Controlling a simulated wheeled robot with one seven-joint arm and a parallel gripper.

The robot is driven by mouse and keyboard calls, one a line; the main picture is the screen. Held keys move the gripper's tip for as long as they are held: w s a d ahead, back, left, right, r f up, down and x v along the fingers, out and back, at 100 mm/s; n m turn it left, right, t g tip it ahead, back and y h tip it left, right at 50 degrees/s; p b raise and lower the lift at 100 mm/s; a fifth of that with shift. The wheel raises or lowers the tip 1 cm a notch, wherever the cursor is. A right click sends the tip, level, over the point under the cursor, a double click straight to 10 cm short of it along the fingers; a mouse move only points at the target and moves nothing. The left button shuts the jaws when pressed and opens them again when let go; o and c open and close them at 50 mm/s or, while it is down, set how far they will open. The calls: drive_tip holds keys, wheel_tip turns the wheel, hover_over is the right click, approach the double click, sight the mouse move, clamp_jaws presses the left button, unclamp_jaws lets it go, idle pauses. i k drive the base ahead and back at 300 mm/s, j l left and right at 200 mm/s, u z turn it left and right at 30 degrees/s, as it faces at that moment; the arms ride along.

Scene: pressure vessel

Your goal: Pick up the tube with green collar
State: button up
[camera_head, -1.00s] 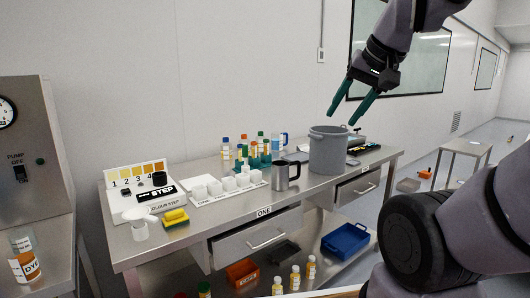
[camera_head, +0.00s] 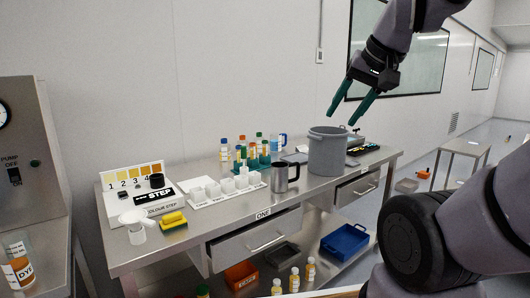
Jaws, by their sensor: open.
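Several small capped tubes and bottles stand around a teal rack (camera_head: 262,161) at the back of the bench. One with a green top (camera_head: 259,138) stands among them; at this size I cannot tell a collar from a cap, so I cannot say for sure which is the green-collared tube. My gripper (camera_head: 341,119) is open and empty, with teal fingers pointing down. It hangs in the air above the grey bucket, to the right of the rack in the picture and apart from the tubes.
The grey bucket (camera_head: 327,152) and a steel mug (camera_head: 281,178) stand right of the rack. White cubes (camera_head: 228,186) on a strip and a yellow sponge (camera_head: 173,219) are in front. A drawer (camera_head: 255,238) juts open below the bench top. Wall behind.

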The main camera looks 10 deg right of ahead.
sight(264, 142)
drive_tip(key=i+l+u, duration=0.35)
drive_tip(key=i+l, duration=0.15)
drive_tip(key=i+l+u, duration=0.15)
drive_tip(key=l, duration=0.25)
drive_tip(key=i+l+u, duration=0.15)
drive_tip(key=i+l, duration=0.15)
drive_tip(key=i+l+u, duration=0.2)
drive_tip(key=l, duration=0.2)
drive_tip(key=i+l+u, duration=0.15)
drive_tip(key=l, duration=0.25)
